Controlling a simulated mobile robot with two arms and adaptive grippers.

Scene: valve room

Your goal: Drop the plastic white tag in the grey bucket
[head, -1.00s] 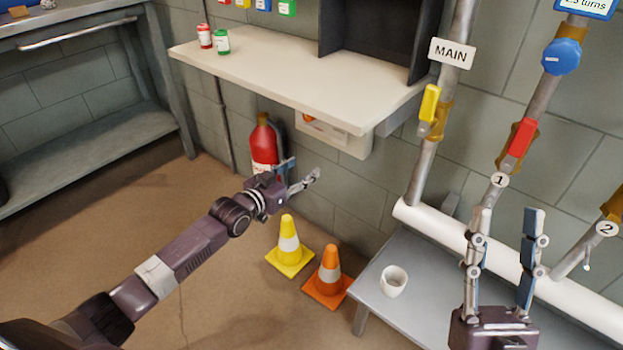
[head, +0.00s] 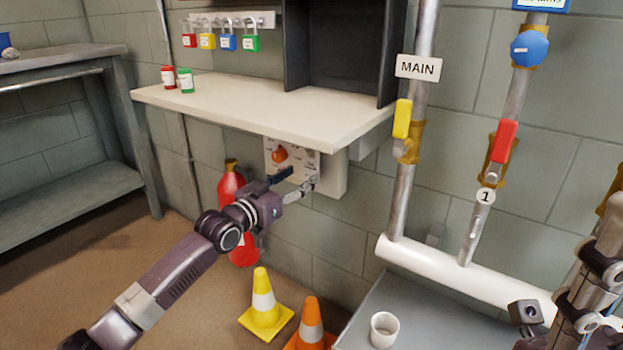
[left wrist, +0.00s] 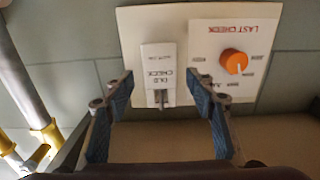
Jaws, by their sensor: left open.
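The white tag (left wrist: 158,66), printed "OLD CHECK", hangs on a pale wall panel in the left wrist view, left of an orange knob. In the head view I cannot make it out behind my fingers. My left gripper (head: 302,180) is open in front of the panel below the shelf. In the left wrist view its two blue-padded fingers (left wrist: 161,98) stand apart on either side of the tag's lower end, with nothing clearly held. My right gripper (head: 575,300) is at the lower right, partly cut off. I cannot make out a grey bucket.
The panel (head: 335,180) is under a cream shelf (head: 260,108). A red extinguisher (head: 228,185) stands behind my left arm. A yellow cone (head: 264,300) and an orange cone (head: 311,325) are below. A white cup (head: 384,329) stands on a grey bench (head: 420,312). Pipes run at right.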

